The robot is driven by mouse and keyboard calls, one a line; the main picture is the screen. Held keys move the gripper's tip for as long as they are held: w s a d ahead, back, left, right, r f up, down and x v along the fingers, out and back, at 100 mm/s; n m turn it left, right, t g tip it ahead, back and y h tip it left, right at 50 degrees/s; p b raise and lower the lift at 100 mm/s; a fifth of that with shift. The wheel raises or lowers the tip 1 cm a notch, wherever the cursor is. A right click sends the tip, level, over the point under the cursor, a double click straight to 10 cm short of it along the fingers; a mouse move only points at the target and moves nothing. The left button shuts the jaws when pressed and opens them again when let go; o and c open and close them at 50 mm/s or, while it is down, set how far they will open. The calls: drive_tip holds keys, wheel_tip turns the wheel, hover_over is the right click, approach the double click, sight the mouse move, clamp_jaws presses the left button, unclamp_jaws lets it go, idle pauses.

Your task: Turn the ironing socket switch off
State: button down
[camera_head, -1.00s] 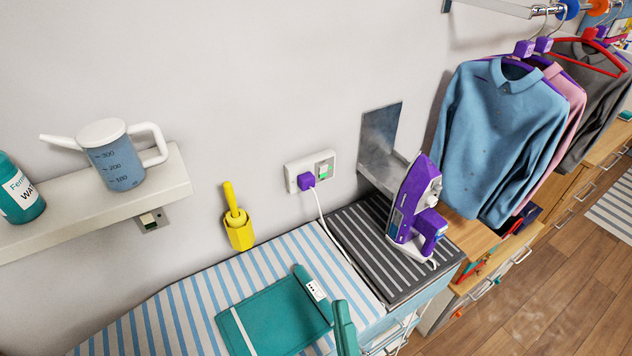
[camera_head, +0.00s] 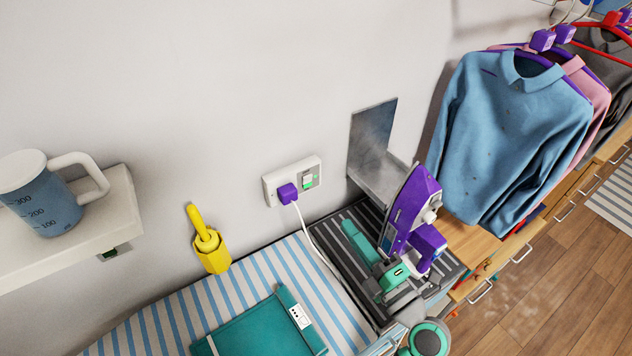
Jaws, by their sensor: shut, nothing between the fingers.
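The white ironing socket (camera_head: 270,187) is on the wall above the striped ironing board. A purple plug (camera_head: 287,193) with a white cord sits in its left half. The rocker switch (camera_head: 308,181) on its right half shows green. My gripper (camera_head: 350,229) is shut and empty, below and to the right of the socket and apart from it. It is over the dark ribbed iron rest, in front of the purple iron (camera_head: 415,205). Nothing hides the switch.
A metal bracket (camera_head: 372,135) juts from the wall right of the socket. A yellow holder (camera_head: 212,252) hangs to the left. Below lie the ironing board (camera_head: 245,283) and a teal folded cloth (camera_head: 262,330). A shelf (camera_head: 75,236) holds a measuring jug. Wall around the socket is clear.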

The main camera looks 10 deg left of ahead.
sight(308, 179)
drive_tip(key=shift+s+a, duration=0.3)
drive_tip(key=shift+a, duration=0.15)
drive_tip(key=x, duration=1.3)
drive_tip(key=shift+w, duration=0.3)
drive_tip(key=shift+a, duration=0.55)
drive_tip(key=shift+w+d, duration=0.15)
drive_tip(key=shift+d, duration=0.35)
drive_tip(key=shift+w+a+r, duration=0.1)
drive_tip(key=shift+a+r, duration=0.05)
drive_tip(key=shift+a, duration=0.3)
drive_tip(key=shift+s+d, duration=0.2)
drive_tip(key=shift+d, duration=0.3)
drive_tip(key=s+d+r, duration=0.1)
drive_tip(key=s+d, duration=0.8)
drive_tip(key=shift+s+d+r, duration=0.15)
drive_tip(key=shift+s+r, duration=0.05)
drive_tip(key=shift+r, duration=0.15)
